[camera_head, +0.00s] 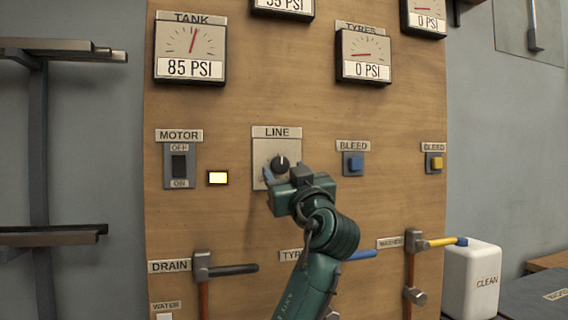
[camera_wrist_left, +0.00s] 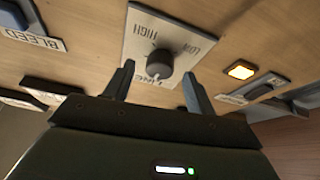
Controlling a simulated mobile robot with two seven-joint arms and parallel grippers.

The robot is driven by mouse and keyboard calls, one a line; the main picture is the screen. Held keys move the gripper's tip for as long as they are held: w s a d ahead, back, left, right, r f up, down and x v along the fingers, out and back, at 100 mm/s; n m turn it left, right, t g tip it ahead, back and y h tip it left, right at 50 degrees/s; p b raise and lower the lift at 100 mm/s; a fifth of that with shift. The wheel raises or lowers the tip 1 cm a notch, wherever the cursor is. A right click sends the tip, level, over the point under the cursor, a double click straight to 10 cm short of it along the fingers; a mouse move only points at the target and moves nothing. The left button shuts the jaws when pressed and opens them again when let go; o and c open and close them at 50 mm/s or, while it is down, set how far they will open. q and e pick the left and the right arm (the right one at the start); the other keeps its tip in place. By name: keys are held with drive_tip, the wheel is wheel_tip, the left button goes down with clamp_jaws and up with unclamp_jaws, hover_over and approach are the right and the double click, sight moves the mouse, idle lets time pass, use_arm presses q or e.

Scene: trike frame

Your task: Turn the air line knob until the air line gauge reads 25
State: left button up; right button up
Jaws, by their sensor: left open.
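The black air line knob (camera_head: 280,164) sits on a pale plate labelled LINE in the middle of the wooden panel. It also shows in the left wrist view (camera_wrist_left: 160,64), on the plate marked LOW and HIGH. My left gripper (camera_head: 283,174) is open just in front of the plate. In the left wrist view its fingers (camera_wrist_left: 158,72) stand on either side of the knob, with gaps on both sides. I cannot tell how deep they reach around it. A gauge (camera_head: 283,5) above the LINE plate reads 35 PSI; its top and label are cut off. My right gripper is out of view.
The TANK gauge (camera_head: 190,50) reads 85 PSI and the TYRES gauge (camera_head: 363,56) 0 PSI. A MOTOR switch (camera_head: 179,166), a lit yellow lamp (camera_head: 218,178) and a blue BLEED button (camera_head: 353,164) flank the knob. A DRAIN lever (camera_head: 230,270) sticks out below left.

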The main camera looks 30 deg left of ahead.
use_arm(q)
drive_tip(key=shift+x, duration=0.8)
drive_tip(key=shift+c, duration=0.4)
drive_tip(key=c, duration=0.9)
